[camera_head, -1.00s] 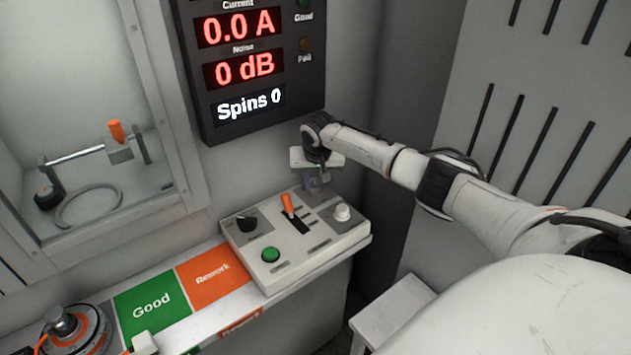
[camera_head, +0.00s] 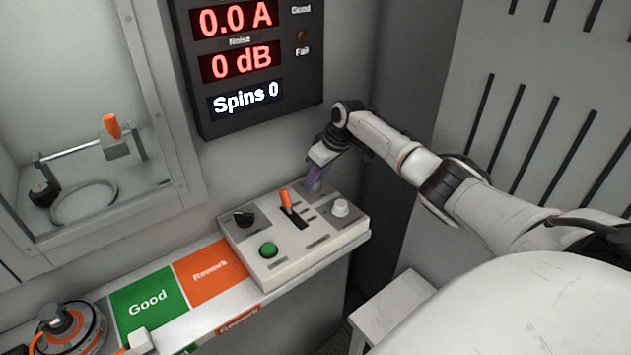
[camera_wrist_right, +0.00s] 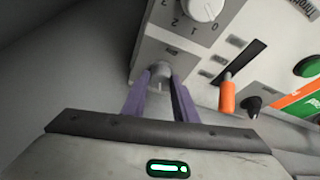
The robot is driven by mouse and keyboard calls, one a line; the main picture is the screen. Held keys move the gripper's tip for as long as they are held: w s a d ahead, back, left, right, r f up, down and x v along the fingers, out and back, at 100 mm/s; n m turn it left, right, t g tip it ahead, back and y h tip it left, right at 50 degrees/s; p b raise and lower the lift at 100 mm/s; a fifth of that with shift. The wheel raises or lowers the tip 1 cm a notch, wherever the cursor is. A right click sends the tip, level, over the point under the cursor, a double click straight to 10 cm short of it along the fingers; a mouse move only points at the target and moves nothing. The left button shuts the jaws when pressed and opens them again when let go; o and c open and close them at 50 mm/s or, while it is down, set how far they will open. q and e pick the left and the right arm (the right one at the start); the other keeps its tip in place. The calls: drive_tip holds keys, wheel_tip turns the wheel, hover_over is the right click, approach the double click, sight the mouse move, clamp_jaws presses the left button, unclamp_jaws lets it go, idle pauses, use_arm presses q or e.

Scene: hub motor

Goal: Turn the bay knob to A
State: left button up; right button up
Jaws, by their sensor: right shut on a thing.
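The light control box (camera_head: 290,262) stands on the ledge, its top sloping toward me. My right gripper (camera_head: 313,186) is at its back edge, with purple fingers pointing down. In the right wrist view, my right gripper (camera_wrist_right: 160,80) is shut on a small grey knob (camera_wrist_right: 160,69), one finger on each side. The fingers partly hide this knob, and I cannot read a label or an A beside it. The box also carries a black knob (camera_head: 244,218), an orange lever (camera_head: 286,197), a green button (camera_head: 268,250) and a white numbered dial (camera_head: 340,207). My left gripper is not in view.
A dark display panel (camera_head: 283,105) on the wall reads 0.0 A, 0 dB and Spins 0. Green Good (camera_head: 150,300) and orange Rework (camera_head: 210,268) pads lie left of the box. A windowed bay (camera_head: 172,150) is at left. A grey stool (camera_head: 393,308) stands below right.

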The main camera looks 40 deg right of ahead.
drive_tip(key=shift+n+y+b, duration=0.3)
drive_tip(key=shift+n+b, duration=0.3)
drive_tip(key=shift+n, duration=0.2)
drive_tip(key=o, duration=1)
wheel_tip(320, 180, up, 10)
idle(0.3)
